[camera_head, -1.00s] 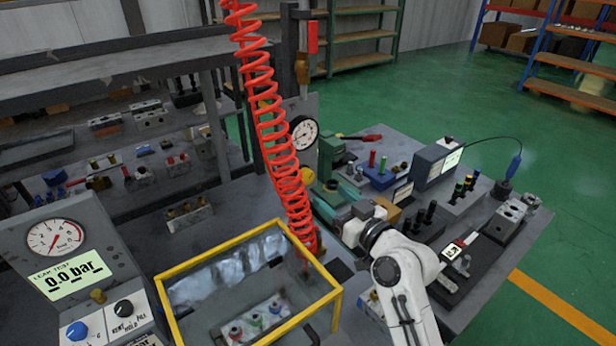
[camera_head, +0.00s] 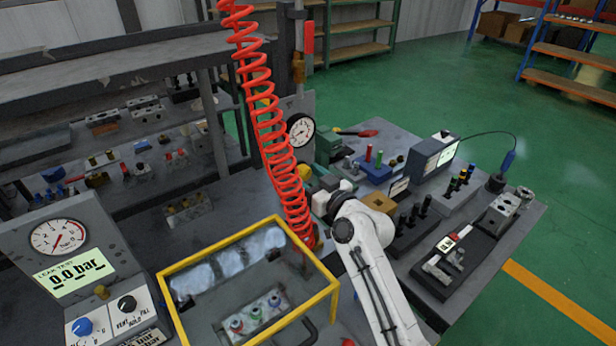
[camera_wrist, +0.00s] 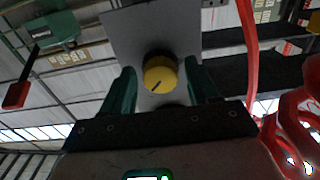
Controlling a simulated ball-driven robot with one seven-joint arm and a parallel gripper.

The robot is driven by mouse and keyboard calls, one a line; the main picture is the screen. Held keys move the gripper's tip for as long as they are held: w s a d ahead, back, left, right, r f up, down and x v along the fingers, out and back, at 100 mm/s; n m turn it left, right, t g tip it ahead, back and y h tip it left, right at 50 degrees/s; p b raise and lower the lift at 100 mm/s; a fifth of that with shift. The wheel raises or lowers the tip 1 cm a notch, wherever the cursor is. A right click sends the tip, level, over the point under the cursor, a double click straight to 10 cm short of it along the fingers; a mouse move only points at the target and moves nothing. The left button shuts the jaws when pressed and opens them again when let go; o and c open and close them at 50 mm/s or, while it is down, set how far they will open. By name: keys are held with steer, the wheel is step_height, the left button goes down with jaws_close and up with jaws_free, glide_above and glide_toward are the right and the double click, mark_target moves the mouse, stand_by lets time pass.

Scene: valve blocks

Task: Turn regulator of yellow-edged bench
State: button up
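The regulator is a round yellow knob (camera_wrist: 160,74) with a dark pointer line, on a grey plate (camera_wrist: 125,28) in the wrist view. My gripper (camera_wrist: 160,68) is open, with one teal finger on each side of the knob and visible gaps to both. In the head view my gripper is at the gauge panel, largely hidden by the red coiled hose and my own arm. A little yellow of the knob (camera_head: 303,171) shows below the round gauge (camera_head: 300,130). The yellow-edged box (camera_head: 250,238) stands in front, with coloured fittings inside.
The red coiled hose (camera_head: 262,115) hangs close to my gripper. A dark shelf rack (camera_head: 110,75) is behind.

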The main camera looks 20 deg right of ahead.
steer(key=c, duration=0.9)
steer(key=shift+c, duration=0.2)
steer(key=m, duration=0.4)
steer(key=shift+a, duration=0.1)
steer(key=m, duration=0.2)
steer(key=shift+m, duration=0.4)
steer(key=m+p, duration=0.1)
steer(key=m, duration=0.3)
steer(key=shift+r, duration=0.1)
steer(key=shift+m+p, duration=0.35)
steer(key=shift+m, duration=0.85)
